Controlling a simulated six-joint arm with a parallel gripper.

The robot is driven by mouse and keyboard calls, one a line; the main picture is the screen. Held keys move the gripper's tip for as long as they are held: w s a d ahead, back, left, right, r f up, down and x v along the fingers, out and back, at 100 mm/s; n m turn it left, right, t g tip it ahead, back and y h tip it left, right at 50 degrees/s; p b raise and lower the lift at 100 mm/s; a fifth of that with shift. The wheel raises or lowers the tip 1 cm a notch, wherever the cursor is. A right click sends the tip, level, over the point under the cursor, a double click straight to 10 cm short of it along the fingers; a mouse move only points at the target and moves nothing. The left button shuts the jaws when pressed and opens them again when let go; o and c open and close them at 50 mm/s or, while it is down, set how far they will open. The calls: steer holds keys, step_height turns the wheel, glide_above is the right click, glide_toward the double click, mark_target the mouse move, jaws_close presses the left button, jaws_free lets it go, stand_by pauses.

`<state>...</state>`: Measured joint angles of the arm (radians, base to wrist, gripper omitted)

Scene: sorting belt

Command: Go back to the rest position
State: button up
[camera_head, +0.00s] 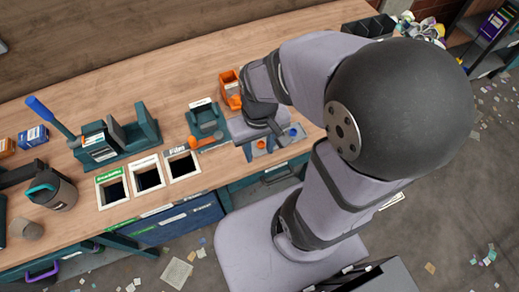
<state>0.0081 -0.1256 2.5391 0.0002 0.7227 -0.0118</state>
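My arm reaches from the right over the wooden workbench (190,75). My gripper (264,150) hangs over the bench's front part, above a grey tray (298,143). Its two fingers look spread apart, with nothing clearly held between them. Small orange pieces (260,145) and a blue piece (293,132) show by the fingers, on or at the tray. The gripper and wrist hide part of the tray, so I cannot tell whether the fingers touch anything.
Left of my gripper are an orange bin (229,83), a teal holder (205,118) and an orange-handled tool (207,143). The bench's back middle is clear.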

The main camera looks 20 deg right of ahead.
steer(key=shift+s+a+f, duration=0.1)
steer(key=shift+s, duration=0.25)
step_height(320, 180, down, 22)
steer(key=b, duration=2.2)
steer(key=shift+f, duration=0.15)
